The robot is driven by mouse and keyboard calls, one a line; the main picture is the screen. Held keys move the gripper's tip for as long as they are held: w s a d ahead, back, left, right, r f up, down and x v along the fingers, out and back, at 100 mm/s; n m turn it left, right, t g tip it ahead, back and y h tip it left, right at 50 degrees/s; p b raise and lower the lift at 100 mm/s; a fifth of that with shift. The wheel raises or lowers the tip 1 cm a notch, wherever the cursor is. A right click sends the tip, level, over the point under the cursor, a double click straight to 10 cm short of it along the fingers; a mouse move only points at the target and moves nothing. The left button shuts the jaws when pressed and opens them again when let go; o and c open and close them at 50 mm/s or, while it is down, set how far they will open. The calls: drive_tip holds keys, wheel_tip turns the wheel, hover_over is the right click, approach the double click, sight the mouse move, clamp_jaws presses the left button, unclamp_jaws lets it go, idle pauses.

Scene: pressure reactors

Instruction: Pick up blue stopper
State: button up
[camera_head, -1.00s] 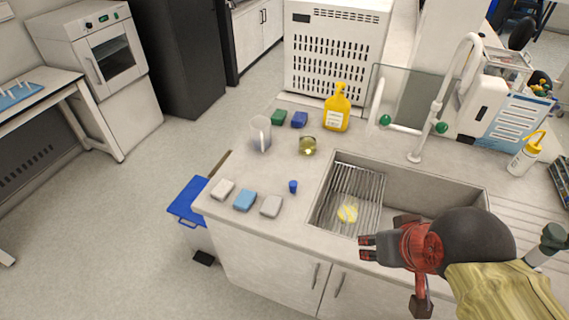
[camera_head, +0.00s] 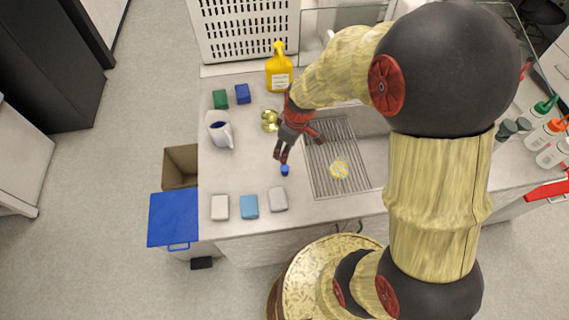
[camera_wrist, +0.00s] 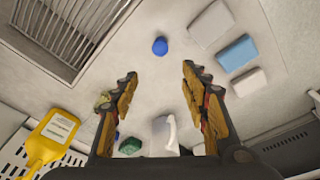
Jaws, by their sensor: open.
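The small blue stopper (camera_head: 285,170) stands on the pale counter, left of the sink, in the head view. My gripper (camera_head: 281,157) is close beside it, pointing down at the counter. In the wrist view the stopper (camera_wrist: 160,46) is a round blue spot beyond the fingertips, roughly in line with the gap between them. My gripper (camera_wrist: 158,72) is open there, with nothing between its fingers. The stopper looks apart from both fingers.
The sink (camera_head: 340,185) with its rack and a yellow sponge (camera_head: 339,169) lies to the right. White, blue (camera_head: 249,207) and grey blocks line the front edge. A white mug (camera_head: 219,131), yellow bottle (camera_head: 279,72) and gold object (camera_head: 270,121) stand around. A blue-lidded bin (camera_head: 173,218) is left.

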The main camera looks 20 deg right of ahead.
drive_tip(key=n+p, duration=0.2)
hover_over(285, 168)
drive_tip(key=shift+g, duration=0.4)
drive_tip(key=f, duration=0.4)
drive_tip(key=d+f, duration=0.1)
drive_tip(key=f, duration=0.1)
drive_tip(key=shift+s+f, duration=0.15)
drive_tip(key=shift+s, duration=0.2)
drive_tip(key=shift+a+f+b, duration=0.1)
drive_tip(key=shift+f+b, duration=0.2)
drive_tip(key=shift+f, duration=0.65)
drive_tip(key=shift+w+a+f, duration=0.1)
drive_tip(key=shift+w+f, duration=0.05)
drive_tip(key=shift+f, duration=0.85)
drive_tip(key=shift+w+a+f, duration=0.15)
drive_tip(key=shift+f, duration=0.8)
drive_tip(key=shift+w+a+f, duration=0.1)
drive_tip(key=shift+w+f, duration=0.05)
drive_tip(key=shift+f, duration=0.85)
drive_tip(key=shift+c, duration=0.8)
drive_tip(key=c, duration=0.8)
